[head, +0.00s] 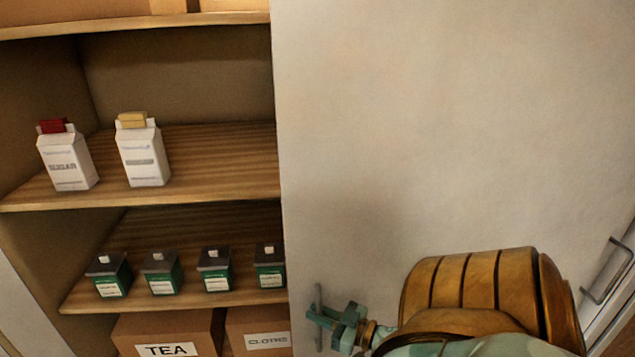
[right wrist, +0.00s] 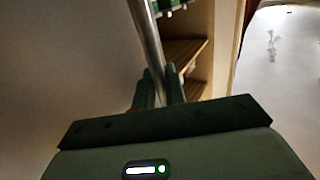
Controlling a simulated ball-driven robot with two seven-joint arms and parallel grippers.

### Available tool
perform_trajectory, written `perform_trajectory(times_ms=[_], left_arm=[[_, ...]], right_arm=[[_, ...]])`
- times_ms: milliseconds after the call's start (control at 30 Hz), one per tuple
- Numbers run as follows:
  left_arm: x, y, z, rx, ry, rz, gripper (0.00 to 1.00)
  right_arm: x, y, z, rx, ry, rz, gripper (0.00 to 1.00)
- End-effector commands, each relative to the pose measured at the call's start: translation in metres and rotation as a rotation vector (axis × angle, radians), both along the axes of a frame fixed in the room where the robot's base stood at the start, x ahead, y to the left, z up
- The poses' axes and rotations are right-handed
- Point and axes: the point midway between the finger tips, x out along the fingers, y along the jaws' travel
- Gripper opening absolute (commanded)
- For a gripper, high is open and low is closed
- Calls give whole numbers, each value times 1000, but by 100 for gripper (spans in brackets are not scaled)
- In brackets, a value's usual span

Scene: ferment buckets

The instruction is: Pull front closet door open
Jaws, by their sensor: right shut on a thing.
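The front closet door (head: 400,130) is a large pale panel filling the right half of the head view. Its left edge stands beside the open shelves, which show uncovered on the left. A thin metal handle (head: 318,300) is upright near the door's lower left edge. My right gripper (head: 325,314) is at this handle. In the right wrist view the fingers (right wrist: 160,88) are shut around the grey handle bar (right wrist: 148,45), with the door surface (right wrist: 70,70) to the left. My left gripper is not in view.
The wooden shelves (head: 190,150) hold a sugar carton (head: 67,158), another white carton (head: 142,155), several green tins (head: 162,275) and a TEA box (head: 168,335). Another handle (head: 608,272) is at the far right. A pale surface (right wrist: 285,80) shows at right in the wrist view.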

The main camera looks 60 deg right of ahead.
Motion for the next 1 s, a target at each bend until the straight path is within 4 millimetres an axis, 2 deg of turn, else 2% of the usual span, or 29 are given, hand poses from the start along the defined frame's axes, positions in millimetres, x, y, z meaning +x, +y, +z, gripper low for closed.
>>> perform_trajectory(times_ms=[33, 67, 333, 467, 567, 800, 1000], left_arm=[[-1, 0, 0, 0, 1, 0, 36], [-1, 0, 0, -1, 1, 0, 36], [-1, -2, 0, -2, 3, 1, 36], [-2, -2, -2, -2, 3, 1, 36], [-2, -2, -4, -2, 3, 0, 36], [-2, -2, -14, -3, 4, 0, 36], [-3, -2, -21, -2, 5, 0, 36]], right_arm=[[-1, 1, -2, 0, 6, 0, 0], [-1, 1, -2, 0, 6, 0, 18], [-1, 1, -1, 0, 2, 0, 18], [-11, 0, -2, 1, 3, 1, 18], [-30, -1, -3, 2, 6, 0, 18], [-96, -6, -4, 1, 8, -1, 18], [-140, -10, -3, -1, 7, -1, 18]])
